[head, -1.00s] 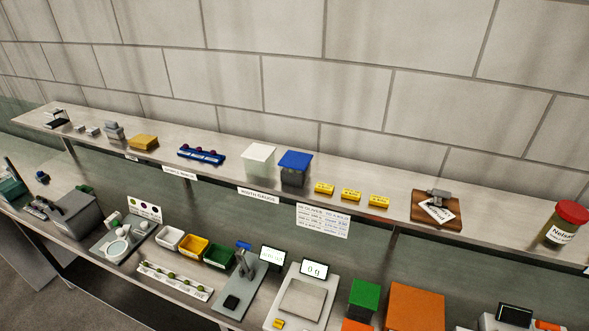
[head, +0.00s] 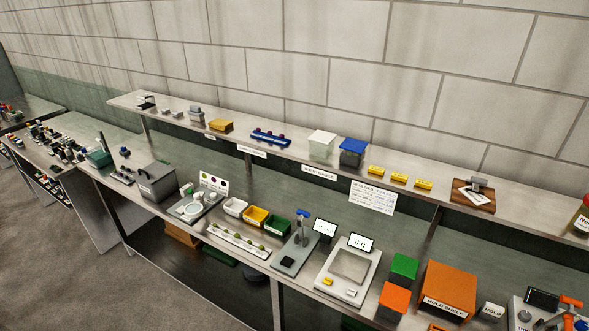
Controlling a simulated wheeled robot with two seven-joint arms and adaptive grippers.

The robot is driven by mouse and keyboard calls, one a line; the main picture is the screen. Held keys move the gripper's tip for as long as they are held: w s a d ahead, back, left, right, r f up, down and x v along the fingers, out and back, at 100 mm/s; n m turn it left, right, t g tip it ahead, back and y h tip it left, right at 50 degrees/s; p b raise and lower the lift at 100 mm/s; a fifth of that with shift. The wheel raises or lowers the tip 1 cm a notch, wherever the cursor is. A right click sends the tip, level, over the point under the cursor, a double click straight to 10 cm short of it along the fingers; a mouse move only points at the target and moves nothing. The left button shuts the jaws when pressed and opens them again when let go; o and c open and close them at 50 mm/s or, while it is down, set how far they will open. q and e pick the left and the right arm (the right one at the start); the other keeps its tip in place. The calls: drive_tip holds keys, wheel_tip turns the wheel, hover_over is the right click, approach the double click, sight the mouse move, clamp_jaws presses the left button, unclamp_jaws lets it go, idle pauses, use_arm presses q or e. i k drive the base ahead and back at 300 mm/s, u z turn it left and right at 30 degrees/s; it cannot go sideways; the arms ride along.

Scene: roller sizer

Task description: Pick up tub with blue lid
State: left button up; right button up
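The tub with the blue lid (head: 352,152) stands upright on the upper shelf, right of the middle of the head view. Its body is dark grey and its square lid is blue. A white-lidded tub (head: 321,145) stands close on its left, and several yellow blocks (head: 399,178) lie on its right. Neither of my grippers shows in the head view.
The upper shelf (head: 225,143) runs along the block wall. Below it, the bench holds a scale (head: 348,268), a stand (head: 299,242), small bins (head: 256,216), a green-topped tub (head: 403,268) and an orange box (head: 449,287). Open floor (head: 60,250) lies at the left.

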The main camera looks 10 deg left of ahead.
sight(352, 151)
drive_tip(key=z, duration=0.25)
drive_tip(key=k, duration=0.3)
drive_tip(key=u, duration=1.65)
drive_tip(key=i, duration=1.9)
drive_tip(key=z, duration=0.4)
